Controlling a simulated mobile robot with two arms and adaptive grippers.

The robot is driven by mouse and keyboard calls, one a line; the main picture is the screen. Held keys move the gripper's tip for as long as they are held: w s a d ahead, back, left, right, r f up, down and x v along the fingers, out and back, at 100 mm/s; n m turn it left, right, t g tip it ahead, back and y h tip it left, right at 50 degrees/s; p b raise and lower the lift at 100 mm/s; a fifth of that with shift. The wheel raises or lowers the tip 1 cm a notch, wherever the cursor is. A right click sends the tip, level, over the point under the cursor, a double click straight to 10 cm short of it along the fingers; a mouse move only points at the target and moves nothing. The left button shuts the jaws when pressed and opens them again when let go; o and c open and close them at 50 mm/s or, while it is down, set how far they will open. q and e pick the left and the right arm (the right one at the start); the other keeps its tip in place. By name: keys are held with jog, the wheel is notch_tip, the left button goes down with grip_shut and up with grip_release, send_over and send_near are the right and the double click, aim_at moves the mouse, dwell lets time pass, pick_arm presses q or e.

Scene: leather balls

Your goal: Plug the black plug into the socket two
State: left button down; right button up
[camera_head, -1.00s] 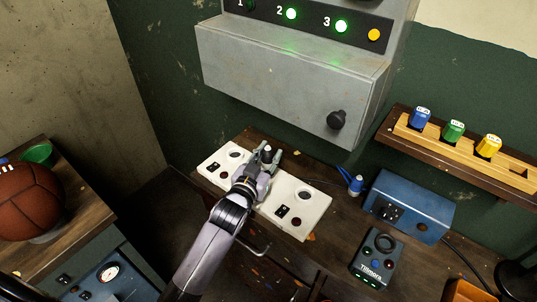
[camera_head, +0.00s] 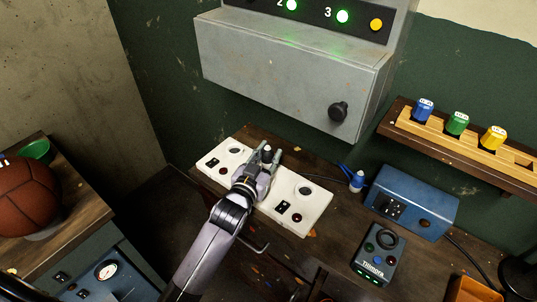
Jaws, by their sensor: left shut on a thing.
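The white socket strip (camera_head: 325,200) lies on the wooden bench, with round sockets, small switches and reddish buttons. One round socket (camera_head: 236,150) shows on its left part and another (camera_head: 307,191) on its right part. My left gripper (camera_head: 267,154) is over the middle of the strip, shut on a small dark piece that appears to be the black plug (camera_head: 267,149). My gripper and arm hide the strip's middle, so I cannot tell whether the plug is seated in a socket there. My right gripper is not in view.
A grey wall box (camera_head: 285,75) with green lights overhangs the bench behind. To the right are a blue plug (camera_head: 356,181), a blue box (camera_head: 420,207) and a dark handheld device (camera_head: 379,256). A rack of coloured plugs (camera_head: 457,140) is on the wall.

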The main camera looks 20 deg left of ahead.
pick_arm(q)
jog(key=shift+f, duration=0.35)
